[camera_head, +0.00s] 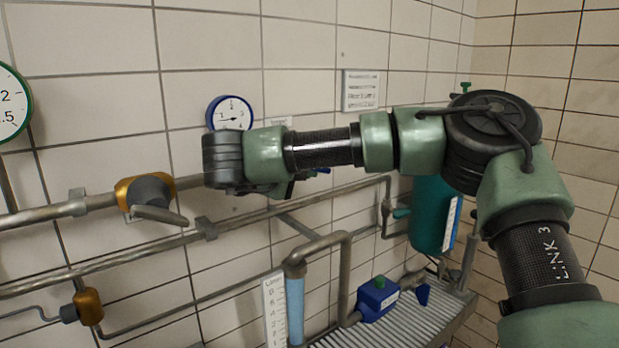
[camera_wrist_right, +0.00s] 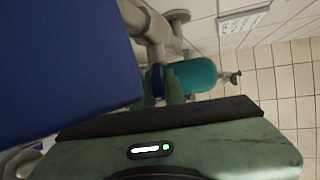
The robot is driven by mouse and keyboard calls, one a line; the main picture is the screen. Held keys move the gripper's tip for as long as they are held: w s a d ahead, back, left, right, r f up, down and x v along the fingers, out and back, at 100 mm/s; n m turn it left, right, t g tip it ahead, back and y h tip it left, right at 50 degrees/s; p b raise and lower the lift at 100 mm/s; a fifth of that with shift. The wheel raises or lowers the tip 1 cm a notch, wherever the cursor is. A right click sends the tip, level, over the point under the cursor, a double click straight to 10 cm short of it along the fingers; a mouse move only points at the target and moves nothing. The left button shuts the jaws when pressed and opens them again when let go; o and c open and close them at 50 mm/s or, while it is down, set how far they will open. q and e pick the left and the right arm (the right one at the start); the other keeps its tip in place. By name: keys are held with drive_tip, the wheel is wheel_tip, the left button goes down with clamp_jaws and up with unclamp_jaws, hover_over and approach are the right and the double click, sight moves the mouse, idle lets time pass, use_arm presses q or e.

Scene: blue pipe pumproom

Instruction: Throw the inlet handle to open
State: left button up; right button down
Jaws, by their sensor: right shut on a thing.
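My right arm reaches across from the right in the head view, and its wrist hides the gripper and most of what it holds. A small blue part (camera_head: 322,170) shows just below the forearm. In the right wrist view, the fingers of my right gripper (camera_wrist_right: 167,90) are shut around a blue piece (camera_wrist_right: 157,78), which I take to be the inlet handle, in front of a grey pipe (camera_wrist_right: 152,22). How far the handle is turned cannot be told. A large blue surface (camera_wrist_right: 60,60) fills the upper left, very near the camera. My left gripper is not in view.
An orange valve (camera_head: 128,190) with a grey lever (camera_head: 160,215) sits on the upper pipe at left. A blue-rimmed gauge (camera_head: 232,113) is just above my wrist. A teal tank (camera_head: 428,215), blue pump (camera_head: 377,298) and grating (camera_head: 400,330) stand at lower right.

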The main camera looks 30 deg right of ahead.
drive_tip(key=h+b, duration=0.1)
drive_tip(key=n+t+h+b, duration=0.1)
drive_tip(key=b, duration=0.1)
drive_tip(key=shift+f, duration=0.4)
drive_tip(key=shift+r+h+b, duration=0.1)
drive_tip(key=shift+h+b, duration=0.5)
drive_tip(key=shift+h, duration=0.1)
drive_tip(key=shift+n+t, duration=0.3)
drive_tip(key=c, duration=1.5)
unclamp_jaws()
drive_tip(key=shift+r, duration=0.1)
